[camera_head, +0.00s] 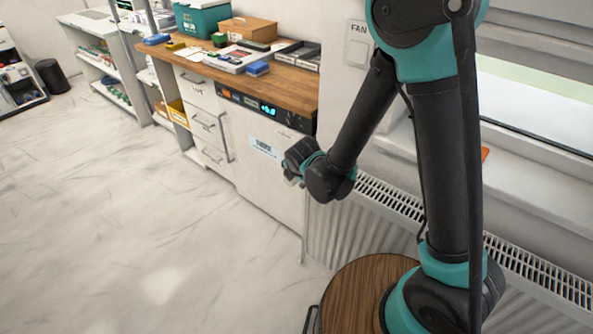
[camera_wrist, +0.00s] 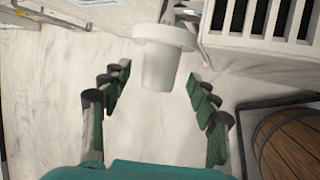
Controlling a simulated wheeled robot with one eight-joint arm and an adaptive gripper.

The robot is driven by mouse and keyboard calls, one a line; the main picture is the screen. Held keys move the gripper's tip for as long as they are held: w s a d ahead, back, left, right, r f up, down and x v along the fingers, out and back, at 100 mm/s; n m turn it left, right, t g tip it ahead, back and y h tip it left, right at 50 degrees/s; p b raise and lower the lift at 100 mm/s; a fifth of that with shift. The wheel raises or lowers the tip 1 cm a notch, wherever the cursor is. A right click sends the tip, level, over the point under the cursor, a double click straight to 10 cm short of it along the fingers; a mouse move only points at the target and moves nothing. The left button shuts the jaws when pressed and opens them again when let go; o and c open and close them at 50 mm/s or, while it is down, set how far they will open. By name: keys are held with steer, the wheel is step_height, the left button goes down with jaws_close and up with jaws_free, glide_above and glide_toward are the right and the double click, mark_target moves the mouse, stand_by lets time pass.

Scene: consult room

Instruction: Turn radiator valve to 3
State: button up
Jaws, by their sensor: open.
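The radiator valve (camera_wrist: 160,66) is a white knob with a wider collar at its top, in the upper middle of the wrist view. My gripper (camera_wrist: 157,80) is open, with one finger on each side of the valve and a visible gap to both. No number on the valve can be read. In the head view my gripper (camera_head: 293,172) is at the left end of the radiator (camera_head: 345,230), and my wrist hides the valve there. The radiator's slatted top also shows in the wrist view (camera_wrist: 262,20).
A wooden-topped counter (camera_head: 285,85) with white drawers (camera_head: 205,120) stands left of the radiator. Boxes and trays lie on it. A round wooden top (camera_head: 350,290) is near my arm's base. The pale floor (camera_head: 110,210) at the left is clear.

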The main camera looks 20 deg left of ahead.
steer(key=v, duration=0.9)
stand_by(0.3)
steer(key=w+a+r+m+g+h, duration=0.1)
steer(key=w+r+m+g, duration=0.25)
steer(key=m, duration=1.35)
steer(key=w+a+r+m+g+h, duration=0.15)
steer(key=r+m, duration=0.25)
steer(key=m, duration=1.3)
steer(key=shift+g+y, duration=0.25)
steer(key=shift+g, duration=0.15)
steer(key=f, duration=0.5)
steer(key=w+f, duration=0.1)
steer(key=f, duration=1.1)
steer(key=shift+w+a, duration=0.25)
steer(key=shift+a, duration=0.15)
